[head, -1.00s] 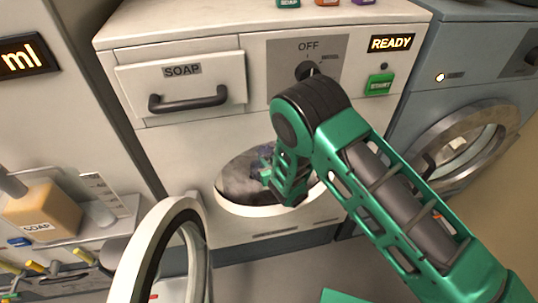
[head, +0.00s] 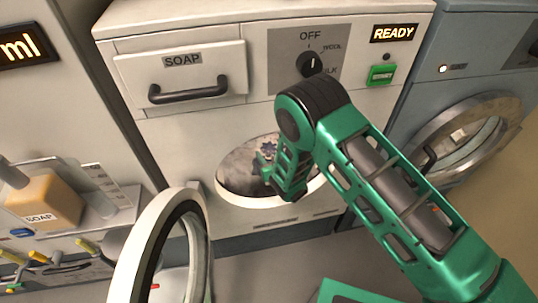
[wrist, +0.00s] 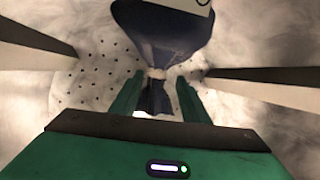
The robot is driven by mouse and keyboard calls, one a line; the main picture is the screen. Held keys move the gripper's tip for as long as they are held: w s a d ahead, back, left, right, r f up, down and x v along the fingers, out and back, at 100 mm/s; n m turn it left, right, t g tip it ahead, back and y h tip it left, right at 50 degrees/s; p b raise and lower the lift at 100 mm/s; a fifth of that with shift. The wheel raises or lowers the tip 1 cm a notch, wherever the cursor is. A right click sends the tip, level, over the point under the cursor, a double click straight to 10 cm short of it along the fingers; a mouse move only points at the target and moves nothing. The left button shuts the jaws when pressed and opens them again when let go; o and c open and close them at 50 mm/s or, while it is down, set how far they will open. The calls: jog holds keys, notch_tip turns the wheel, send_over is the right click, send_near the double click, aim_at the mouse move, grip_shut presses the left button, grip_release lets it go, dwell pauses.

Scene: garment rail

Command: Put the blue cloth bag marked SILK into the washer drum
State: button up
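The white washer's drum (head: 235,178) shows through its round opening, with the door (head: 150,250) swung open to the lower left. My gripper (head: 268,170) reaches into the opening. In the wrist view, a dark blue cloth bag (wrist: 160,35) with a tied neck lies just ahead of my fingers, against the grey perforated drum wall. Its neck and tail sit between my two green fingers (wrist: 157,95), which stand apart with gaps at the sides. A white label shows at the top edge, mostly cut off, so its word is unreadable. I cannot clearly make out the bag in the head view.
The washer has a soap drawer (head: 180,85), a dial (head: 312,63), a green button (head: 382,75) and a READY display (head: 394,33). A blue-grey machine (head: 455,75) stands at the right.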

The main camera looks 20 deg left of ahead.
jog(key=shift+s+d, duration=0.1)
jog(key=shift+s, duration=0.05)
jog(key=v, duration=1)
jog(key=shift+d+r, duration=0.15)
dwell(0.4)
